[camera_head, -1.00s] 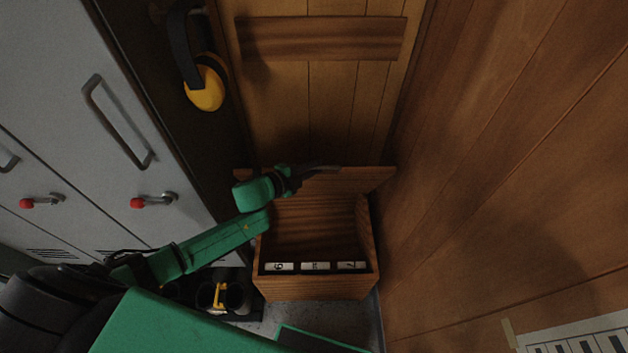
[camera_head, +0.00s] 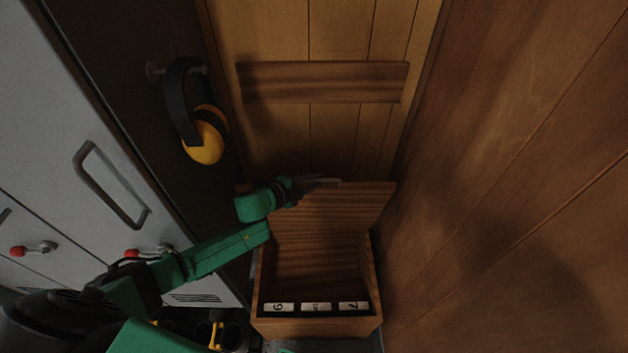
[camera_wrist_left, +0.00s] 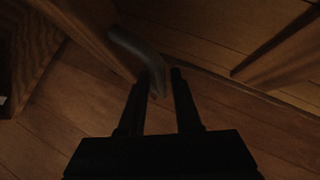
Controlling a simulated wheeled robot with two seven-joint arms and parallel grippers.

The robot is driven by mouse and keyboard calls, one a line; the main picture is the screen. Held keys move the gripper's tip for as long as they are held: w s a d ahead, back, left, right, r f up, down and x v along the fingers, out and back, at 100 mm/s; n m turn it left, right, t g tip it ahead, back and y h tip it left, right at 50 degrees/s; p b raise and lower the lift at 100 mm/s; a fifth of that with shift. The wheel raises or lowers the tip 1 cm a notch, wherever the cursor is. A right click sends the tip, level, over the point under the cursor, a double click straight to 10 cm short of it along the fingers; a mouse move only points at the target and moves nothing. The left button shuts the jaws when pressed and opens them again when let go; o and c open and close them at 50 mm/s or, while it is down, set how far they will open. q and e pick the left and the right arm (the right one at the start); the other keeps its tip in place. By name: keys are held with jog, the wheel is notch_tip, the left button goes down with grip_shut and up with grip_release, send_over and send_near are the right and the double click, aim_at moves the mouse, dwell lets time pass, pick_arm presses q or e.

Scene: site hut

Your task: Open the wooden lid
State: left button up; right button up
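The wooden box (camera_head: 262,291) stands low at the back, its inside showing. Its wooden lid (camera_head: 345,205) is hinged up at the rear and stands steeply raised. My left gripper (camera_head: 335,181) is at the lid's upper edge, left of its middle. In the left wrist view, a grey curved handle (camera_wrist_left: 130,48) reaches between the fingertips of my left gripper (camera_wrist_left: 164,78). It lies close to the left finger, with a dark gap toward the right finger; contact is hard to tell. My right gripper is not in view.
Several white labelled tags (camera_head: 315,307) line the box's front inside. Yellow ear defenders (camera_head: 205,140) hang on the dark wall at left. Grey cabinets (camera_head: 60,130) stand at far left, and a wooden wall (camera_head: 510,150) closes off the right. Dark boots (camera_head: 232,328) stand left of the box.

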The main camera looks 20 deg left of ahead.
pick_arm(q)
jog(key=shift+s, duration=0.2)
jog(key=v, duration=0.7)
jog(key=shift+b, duration=0.35)
jog(key=shift+a, duration=0.15)
